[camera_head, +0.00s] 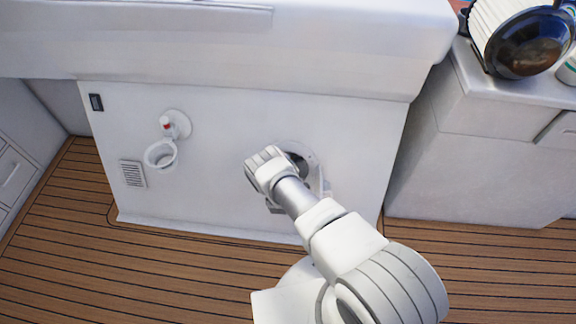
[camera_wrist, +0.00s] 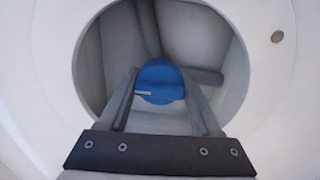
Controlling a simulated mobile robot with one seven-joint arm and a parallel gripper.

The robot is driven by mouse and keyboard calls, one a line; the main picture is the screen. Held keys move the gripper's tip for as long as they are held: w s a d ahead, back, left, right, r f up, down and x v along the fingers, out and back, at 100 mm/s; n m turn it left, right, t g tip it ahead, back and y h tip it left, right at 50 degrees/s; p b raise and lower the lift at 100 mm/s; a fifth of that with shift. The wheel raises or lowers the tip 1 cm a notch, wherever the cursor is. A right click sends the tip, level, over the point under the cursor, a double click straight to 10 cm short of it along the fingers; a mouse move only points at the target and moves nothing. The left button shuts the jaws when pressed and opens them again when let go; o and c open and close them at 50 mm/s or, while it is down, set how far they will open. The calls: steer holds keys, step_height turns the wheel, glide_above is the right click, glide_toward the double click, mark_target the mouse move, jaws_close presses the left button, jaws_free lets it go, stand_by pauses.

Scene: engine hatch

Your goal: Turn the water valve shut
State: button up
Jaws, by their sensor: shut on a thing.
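The water valve has a blue round knob (camera_wrist: 160,75), seen in the wrist view inside a round opening in a white panel. Grey pipes (camera_wrist: 200,75) run behind and beside it. My gripper (camera_wrist: 160,90) reaches into the opening, with one finger on each side of the blue knob, and is shut on it. A short pale bar shows at the knob's left. In the head view my arm reaches to the round hatch opening (camera_head: 302,152) in the white panel. The knob and my fingertips are hidden there by my wrist.
The white panel (camera_head: 225,190) also carries a ring-shaped holder (camera_head: 160,154), a fitting with a red part (camera_head: 167,123) and a vent grille (camera_head: 133,174). A white ledge (camera_head: 220,60) overhangs it. The wooden floor is clear.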

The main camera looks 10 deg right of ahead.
stand_by(0.3)
steer(key=o, duration=1.3)
steer(key=shift+o, duration=0.2)
steer(key=shift+s+a+r+p, duration=0.2)
steer(key=shift+s+r+p, duration=0.05)
steer(key=shift+s+p, duration=0.15)
steer(key=p+v, duration=0.5)
steer(key=v, duration=1.1)
steer(key=shift+s, duration=0.25)
steer(key=shift+a, duration=0.1)
